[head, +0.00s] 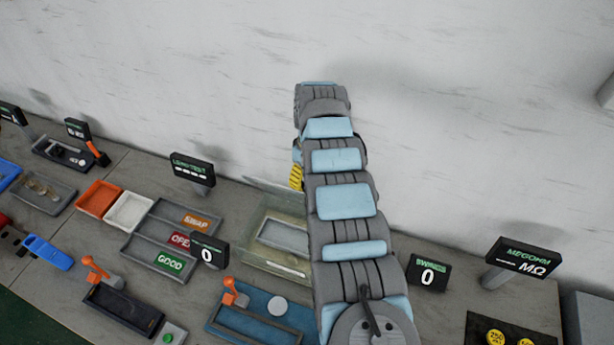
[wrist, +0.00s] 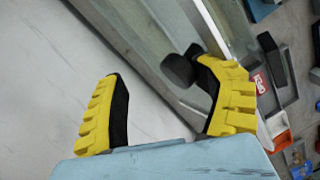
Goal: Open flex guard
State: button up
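The flex guard (head: 262,262) looks like a clear, pale greenish box around a grey tray, on the bench left of my arm. My arm hides its right side in the head view, and I cannot tell how far its lid is raised. In the wrist view a long clear panel with a grey edge (wrist: 135,45) runs diagonally, with a dark rounded knob (wrist: 178,70) on it. My gripper (wrist: 163,105) has its yellow fingers wide apart. The knob is close to the right finger; I cannot tell if they touch. In the head view only a yellow finger part (head: 296,177) shows.
A white wall (head: 450,120) stands behind the bench. SWAP, OPEN and GOOD trays (head: 165,225) lie left of the guard. A blue fixture with an orange clamp (head: 235,293) is in front. A counter display (head: 428,273) stands right of my arm.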

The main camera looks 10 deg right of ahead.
notch_tip(320, 180, up, 8)
jog(key=shift+w+d+f, duration=0.25)
jog(key=shift+w+d, duration=0.05)
jog(key=shift+w, duration=0.15)
jog(key=shift+c, duration=0.3)
